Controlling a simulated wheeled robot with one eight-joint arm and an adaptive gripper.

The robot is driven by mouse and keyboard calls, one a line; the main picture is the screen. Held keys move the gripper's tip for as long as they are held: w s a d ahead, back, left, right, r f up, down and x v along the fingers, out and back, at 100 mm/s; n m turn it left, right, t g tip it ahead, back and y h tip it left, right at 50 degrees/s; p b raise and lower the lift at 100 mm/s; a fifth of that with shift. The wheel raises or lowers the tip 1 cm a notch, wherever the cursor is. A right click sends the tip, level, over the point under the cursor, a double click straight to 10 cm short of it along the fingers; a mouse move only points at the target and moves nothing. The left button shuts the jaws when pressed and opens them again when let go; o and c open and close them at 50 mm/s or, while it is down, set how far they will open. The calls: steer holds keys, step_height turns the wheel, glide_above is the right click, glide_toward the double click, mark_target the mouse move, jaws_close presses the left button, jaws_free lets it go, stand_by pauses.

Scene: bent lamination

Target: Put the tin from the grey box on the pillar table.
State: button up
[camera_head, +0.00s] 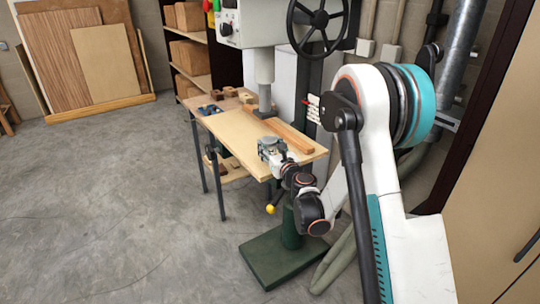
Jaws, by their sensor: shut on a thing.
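The pillar table (232,132) is the light wooden board under the pillar drill's spindle, on a green column and base. My gripper (268,146) is at the near edge of this board, right of its middle. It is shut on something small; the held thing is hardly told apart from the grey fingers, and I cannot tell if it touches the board. I cannot make out a grey box in this view.
A long wooden strip (290,134) lies on the board's right part, and the drill spindle (265,90) comes down behind. A blue tool (209,109) and wood blocks lie at the far left end. A yellow-knobbed lever (271,209) sticks out below. The floor at left is clear.

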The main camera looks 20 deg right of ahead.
steer(key=shift+f, duration=1.25)
steer(key=shift+f+b, duration=0.15)
steer(key=shift+b, duration=0.2)
steer(key=o, duration=1.2)
